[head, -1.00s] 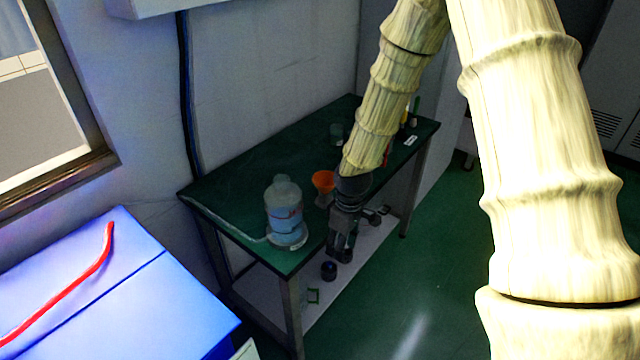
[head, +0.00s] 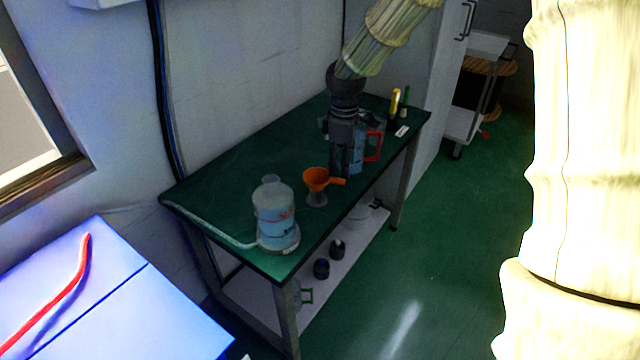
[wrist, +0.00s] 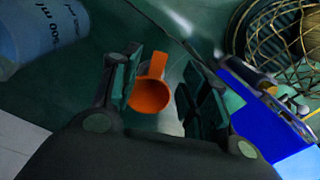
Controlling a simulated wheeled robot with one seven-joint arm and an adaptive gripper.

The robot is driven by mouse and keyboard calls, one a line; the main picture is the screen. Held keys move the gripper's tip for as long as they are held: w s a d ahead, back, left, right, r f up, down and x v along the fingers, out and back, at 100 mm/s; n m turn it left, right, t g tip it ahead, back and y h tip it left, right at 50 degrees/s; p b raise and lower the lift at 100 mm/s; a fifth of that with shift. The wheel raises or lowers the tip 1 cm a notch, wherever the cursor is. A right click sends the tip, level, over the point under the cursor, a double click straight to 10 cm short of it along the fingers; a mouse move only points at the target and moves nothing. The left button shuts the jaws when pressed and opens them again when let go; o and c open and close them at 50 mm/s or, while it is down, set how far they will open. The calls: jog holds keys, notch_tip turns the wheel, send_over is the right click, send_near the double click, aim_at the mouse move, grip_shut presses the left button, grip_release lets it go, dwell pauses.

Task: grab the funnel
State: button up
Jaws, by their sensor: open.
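The orange funnel (head: 317,179) sits upright on a small grey stand on the green table, with its handle pointing right. My gripper (head: 346,172) is just behind and to the right of the funnel in the head view, fingers pointing down. In the wrist view the funnel (wrist: 150,94) appears between the two open fingers of my gripper (wrist: 155,95), some way beyond them. The gripper holds nothing, and I cannot tell the exact gap to the funnel.
A large bottle with blue liquid (head: 275,215) stands left of the funnel on the table (head: 225,180). A jug with a red handle (head: 374,146) stands behind the gripper at the right. A yellow bottle (head: 395,102) is at the far right corner. Small items lie on the lower shelf (head: 300,265).

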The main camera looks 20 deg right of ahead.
aim_at(339, 180)
jog(key=shift+w+a+f, duration=0.1)
jog(key=shift+w+f, duration=0.05)
jog(key=shift+f, duration=1.6)
jog(key=shift+w+a+f, duration=0.1)
jog(key=shift+f, duration=1.6)
jog(key=shift+c, duration=0.2)
grip_shut()
